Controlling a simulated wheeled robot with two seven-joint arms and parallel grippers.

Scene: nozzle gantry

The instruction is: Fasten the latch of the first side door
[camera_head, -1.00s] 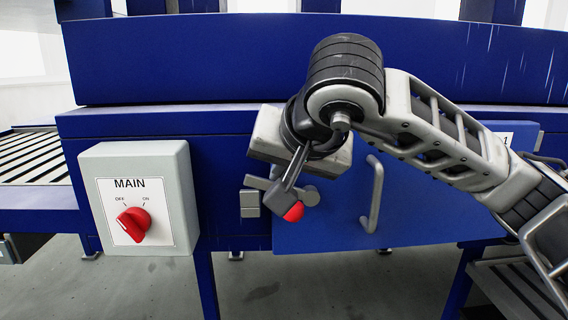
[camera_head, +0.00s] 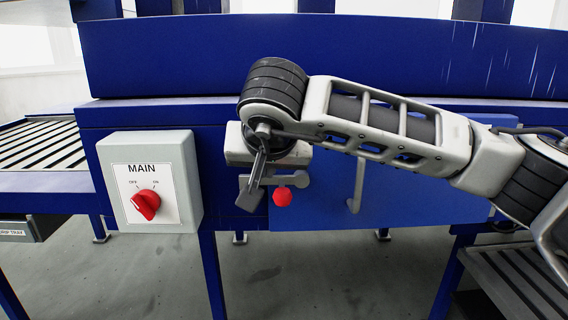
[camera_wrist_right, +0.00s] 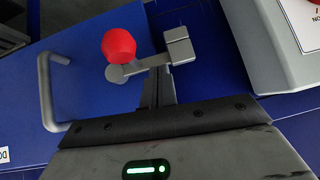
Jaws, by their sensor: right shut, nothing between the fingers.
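The blue side door (camera_head: 400,195) with its grey bar handle (camera_head: 357,185) appears closed against the blue frame. Its latch has a red knob (camera_head: 282,197) and a round grey pivot (camera_head: 301,179). In the right wrist view, a grey latch arm (camera_wrist_right: 148,63) reaches from beside the red knob (camera_wrist_right: 119,46) to a grey keeper block (camera_wrist_right: 179,46) on the frame. My right gripper (camera_head: 254,185) is shut and empty, left of the knob, in front of the keeper. Its fingers (camera_wrist_right: 160,92) sit close by the latch arm; I cannot tell whether they touch it. My left gripper is out of view.
A grey MAIN switch box (camera_head: 150,180) with a red dial stands left of the latch; its corner also shows in the right wrist view (camera_wrist_right: 270,45). A roller conveyor (camera_head: 40,150) lies at the far left. Floor below is clear.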

